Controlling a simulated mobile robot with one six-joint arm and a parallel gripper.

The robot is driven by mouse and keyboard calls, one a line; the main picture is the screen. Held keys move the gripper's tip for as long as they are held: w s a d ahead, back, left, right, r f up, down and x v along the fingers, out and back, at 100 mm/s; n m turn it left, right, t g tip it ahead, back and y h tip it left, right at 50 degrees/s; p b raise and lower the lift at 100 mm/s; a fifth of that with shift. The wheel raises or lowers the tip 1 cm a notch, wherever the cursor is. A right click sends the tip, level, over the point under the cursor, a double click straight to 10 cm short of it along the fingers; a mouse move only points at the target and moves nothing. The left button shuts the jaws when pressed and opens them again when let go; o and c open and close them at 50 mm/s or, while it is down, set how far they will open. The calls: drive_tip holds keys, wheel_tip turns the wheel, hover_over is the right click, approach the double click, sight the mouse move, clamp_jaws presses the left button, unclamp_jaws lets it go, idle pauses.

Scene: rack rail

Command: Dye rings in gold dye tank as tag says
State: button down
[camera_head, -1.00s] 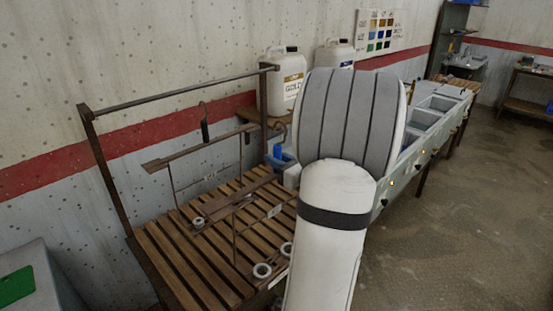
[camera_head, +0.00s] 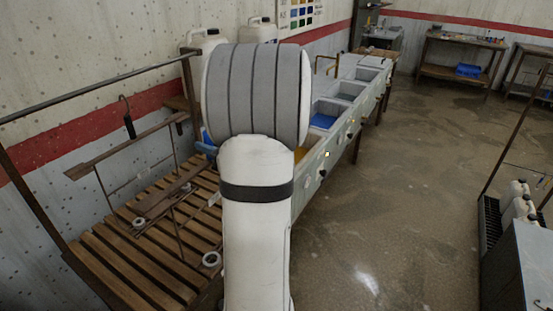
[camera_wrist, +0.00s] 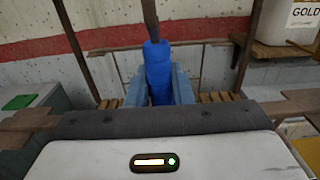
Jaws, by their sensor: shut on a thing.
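My gripper (camera_wrist: 158,85) is shut on a blue sleeve (camera_wrist: 158,62) with a dark rod rising from it. In the head view my arm hides most of this hold; a little blue shows beside it. A brown rack (camera_head: 125,148) with a dark hook and thin rods stands over the slatted bench. A small pale tag (camera_head: 214,198) is unreadable. The dye tanks (camera_head: 345,110) run to the back right; yellow liquid (camera_head: 300,153), likely gold dye, shows beside my arm.
A gold-labelled jug (camera_wrist: 300,20) stands behind, beside another white jug (camera_head: 258,30). A metal rail (camera_head: 110,88) spans above the slatted bench (camera_head: 130,265). A steel cabinet (camera_head: 522,262) and white jugs (camera_head: 518,205) are at right. The floor between is clear.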

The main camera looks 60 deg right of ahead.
drive_tip(key=shift+r, duration=0.1)
drive_tip(key=shift+r+p, duration=1.7)
drive_tip(key=shift+r, duration=0.85)
drive_tip(key=shift+s+f, duration=0.1)
drive_tip(key=s+a+b, duration=0.5)
drive_tip(key=s+a, duration=0.2)
drive_tip(key=s, duration=0.2)
drive_tip(key=s+a+b, duration=0.5)
drive_tip(key=s+a, duration=0.1)
drive_tip(key=s, duration=0.4)
drive_tip(key=shift+s+a+b, duration=0.3)
drive_tip(key=shift+a, duration=0.05)
drive_tip(key=shift+w, duration=0.1)
